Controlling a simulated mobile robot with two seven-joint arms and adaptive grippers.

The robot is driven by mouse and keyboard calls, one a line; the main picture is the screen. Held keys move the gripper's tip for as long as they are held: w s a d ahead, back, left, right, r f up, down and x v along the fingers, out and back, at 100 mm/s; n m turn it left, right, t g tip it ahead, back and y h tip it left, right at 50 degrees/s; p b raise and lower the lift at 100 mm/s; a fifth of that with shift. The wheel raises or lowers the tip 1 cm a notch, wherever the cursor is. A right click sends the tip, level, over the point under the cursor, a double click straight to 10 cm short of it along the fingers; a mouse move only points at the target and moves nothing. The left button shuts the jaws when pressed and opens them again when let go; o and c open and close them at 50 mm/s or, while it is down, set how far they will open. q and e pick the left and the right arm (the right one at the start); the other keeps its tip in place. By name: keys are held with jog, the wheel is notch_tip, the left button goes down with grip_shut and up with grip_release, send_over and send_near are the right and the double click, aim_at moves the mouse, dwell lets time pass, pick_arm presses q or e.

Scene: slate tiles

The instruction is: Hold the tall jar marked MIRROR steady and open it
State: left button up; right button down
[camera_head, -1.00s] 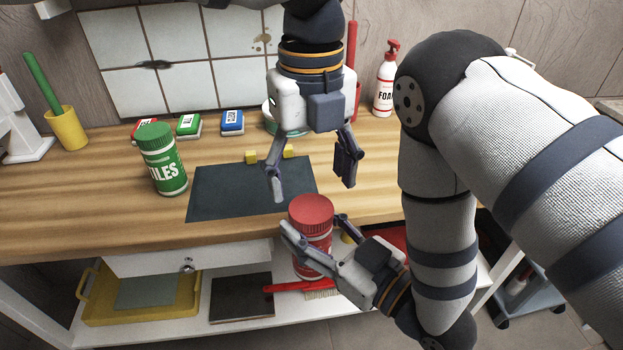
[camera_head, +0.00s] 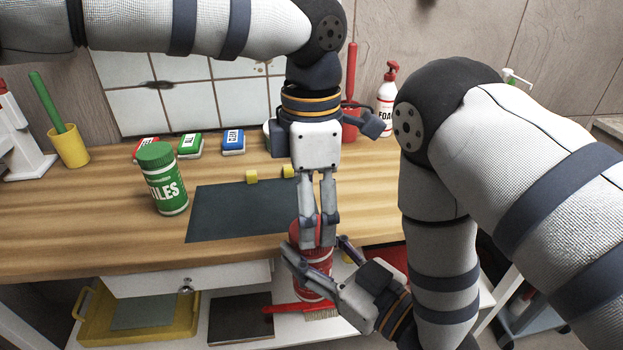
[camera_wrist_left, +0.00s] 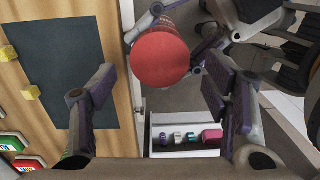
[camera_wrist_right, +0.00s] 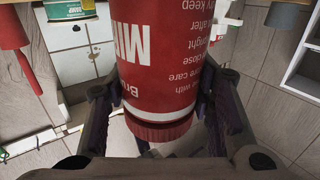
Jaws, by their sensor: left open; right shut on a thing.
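The tall red jar marked MIRROR (camera_head: 314,285) is held upright in front of the bench's front edge; part of its lettering shows in the right wrist view (camera_wrist_right: 150,60). My right gripper (camera_head: 318,256) is shut around its body from the right. My left gripper (camera_head: 318,236) is open and points down over the jar's ribbed red lid (camera_wrist_left: 160,58). In the left wrist view the lid shows between the open fingers, toward the top of the picture. In the head view the left fingers hide much of the lid, and I cannot tell whether they touch it.
A green jar (camera_head: 165,185) stands on the wooden bench, left of a dark mat (camera_head: 225,215) with small yellow blocks (camera_head: 251,177). Several small boxes (camera_head: 190,145) and a white FOAM spray bottle (camera_head: 385,95) stand behind. A yellow tray (camera_head: 88,318) and red brush (camera_head: 300,310) lie below.

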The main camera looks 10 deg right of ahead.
pick_arm(q)
jog(key=shift+f, duration=1.45)
jog(key=shift+s, duration=0.1)
jog(key=c, duration=1.2)
jog(key=shift+n, duration=0.8)
jog(key=shift+r, duration=0.15)
jog(key=shift+r, duration=1)
